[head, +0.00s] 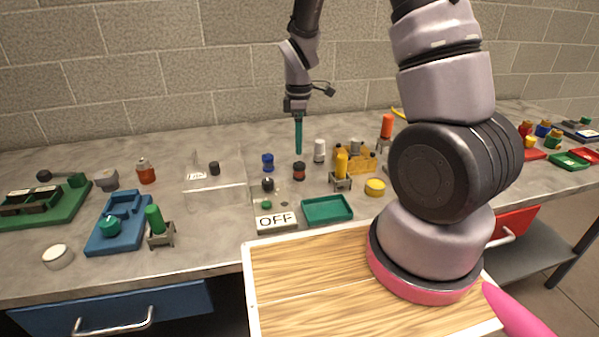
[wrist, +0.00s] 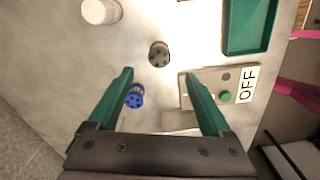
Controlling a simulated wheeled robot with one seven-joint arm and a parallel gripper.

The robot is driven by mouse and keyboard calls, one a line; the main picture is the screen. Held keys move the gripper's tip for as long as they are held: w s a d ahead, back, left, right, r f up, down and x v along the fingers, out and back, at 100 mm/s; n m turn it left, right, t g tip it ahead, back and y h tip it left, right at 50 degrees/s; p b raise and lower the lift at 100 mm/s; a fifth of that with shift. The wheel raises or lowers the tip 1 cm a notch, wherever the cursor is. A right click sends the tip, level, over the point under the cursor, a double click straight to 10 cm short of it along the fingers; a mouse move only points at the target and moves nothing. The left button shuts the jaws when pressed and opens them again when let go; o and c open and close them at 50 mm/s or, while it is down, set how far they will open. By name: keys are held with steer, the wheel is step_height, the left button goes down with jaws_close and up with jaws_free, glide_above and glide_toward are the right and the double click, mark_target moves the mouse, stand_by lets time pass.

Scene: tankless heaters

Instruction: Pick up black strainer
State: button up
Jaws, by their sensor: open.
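The black strainer (wrist: 159,54) is a small dark round piece with holes in its top. In the wrist view it lies just beyond my fingertips, near the middle between them. In the head view the dark piece that appears to be it (head: 299,171) stands on the counter below my gripper, with a reddish band. My gripper (head: 298,152) points down above the counter with teal fingers. In the wrist view my gripper (wrist: 157,73) is open, with nothing between its fingers. A similar blue strainer (wrist: 134,97) stands near the left finger; it also shows in the head view (head: 268,162).
An OFF-labelled box (head: 277,218) and a green tray (head: 328,219) lie in front of the strainer. A white cylinder (head: 319,150) stands behind it. A clear box (head: 215,195) is to the left, and a yellow bottle (head: 341,163) is to the right.

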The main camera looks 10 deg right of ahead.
mark_target(299, 164)
step_height(299, 164, down, 9)
steer(key=shift+f, duration=0.15)
jaws_close()
stand_by(0.5)
